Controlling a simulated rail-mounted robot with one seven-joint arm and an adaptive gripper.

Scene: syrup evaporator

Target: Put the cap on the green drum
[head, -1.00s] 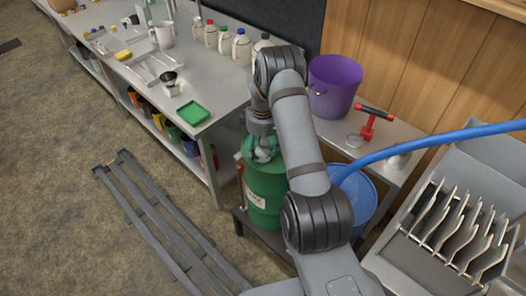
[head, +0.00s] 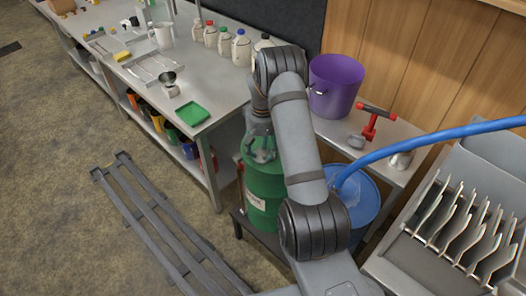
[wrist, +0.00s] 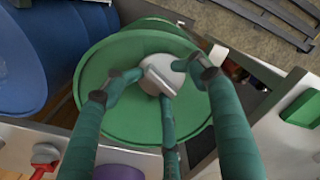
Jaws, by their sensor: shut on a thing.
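The green drum (head: 264,192) stands upright beneath my wrist in the head view. Its round green top (wrist: 105,85) fills the middle of the wrist view. My gripper (wrist: 163,82) has green fingers and points down at the drum top. The fingers are shut on a pale grey cap (wrist: 160,66), which lies over the far part of the top in the wrist view. Whether the cap touches the drum or hangs just above it I cannot tell. The opening under it is hidden. In the head view my gripper (head: 260,148) is close over the drum, and the cap is hidden.
A blue drum (head: 358,195) stands close on the right, with a blue hose (head: 430,140) above it. A purple bucket (head: 334,86) and a red-handled tool (head: 371,122) are on the shelf behind. A steel bench with a green tray (head: 192,114) is at left.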

